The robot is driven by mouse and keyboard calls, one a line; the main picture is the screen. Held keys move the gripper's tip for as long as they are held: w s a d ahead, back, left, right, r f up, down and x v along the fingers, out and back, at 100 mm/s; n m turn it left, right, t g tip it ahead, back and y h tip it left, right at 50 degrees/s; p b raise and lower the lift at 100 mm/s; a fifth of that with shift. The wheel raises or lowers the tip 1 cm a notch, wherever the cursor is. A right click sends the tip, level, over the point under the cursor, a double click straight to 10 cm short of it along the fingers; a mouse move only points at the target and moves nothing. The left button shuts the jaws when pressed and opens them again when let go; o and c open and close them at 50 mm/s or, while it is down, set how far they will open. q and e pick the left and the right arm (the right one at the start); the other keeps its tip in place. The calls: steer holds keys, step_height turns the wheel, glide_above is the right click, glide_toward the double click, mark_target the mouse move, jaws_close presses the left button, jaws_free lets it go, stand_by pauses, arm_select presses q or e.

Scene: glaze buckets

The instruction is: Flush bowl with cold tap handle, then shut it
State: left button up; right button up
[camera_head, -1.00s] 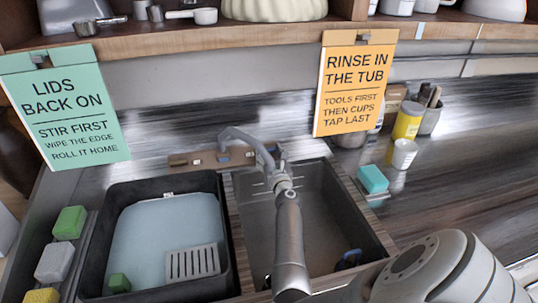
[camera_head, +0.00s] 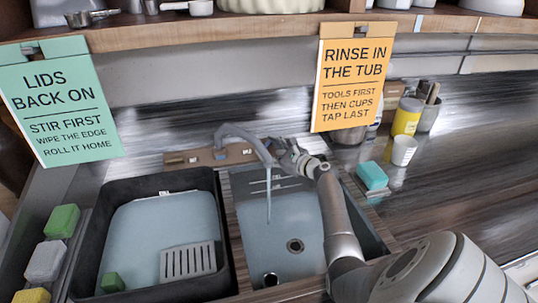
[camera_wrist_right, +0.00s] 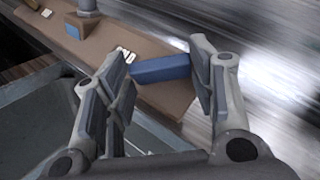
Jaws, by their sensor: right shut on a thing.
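The grey tap spout (camera_head: 243,137) rises from a brown plate (camera_head: 205,157) behind the basins. A thin stream of water (camera_head: 268,195) falls from it into the right-hand sink bowl (camera_head: 292,215), whose floor looks pale blue. My right gripper (camera_head: 284,150) is at the right end of the tap plate. In the right wrist view, the blue tap handle (camera_wrist_right: 160,68) lies between the fingers of my right gripper (camera_wrist_right: 163,75), which is shut on it. The gripper hides the handle in the head view. My left gripper is not in view.
A black tub (camera_head: 90,255) with pale blue contents and a slotted grey piece (camera_head: 188,262) stands left of the bowl. The bowl has a drain (camera_head: 295,246). Signs hang from the shelf above.

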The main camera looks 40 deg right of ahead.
steer(key=n+y, duration=0.1)
steer(key=n+g+y+b, duration=0.1)
steer(key=n, duration=0.1)
steer(key=n+g+y+b, duration=0.1)
steer(key=shift+w+d+r+n+y, duration=0.1)
steer(key=shift+d+n+y, duration=0.2)
steer(key=shift+d+n, duration=0.1)
steer(key=shift+r+n+g+y+b, duration=0.15)
steer(key=shift+n+g+y+b, duration=0.4)
steer(key=shift+n+b, duration=0.2)
steer(key=shift+g, duration=0.25)
steer(key=o, duration=1)
steer(key=shift+w, duration=0.2)
steer(key=shift+s, duration=0.1)
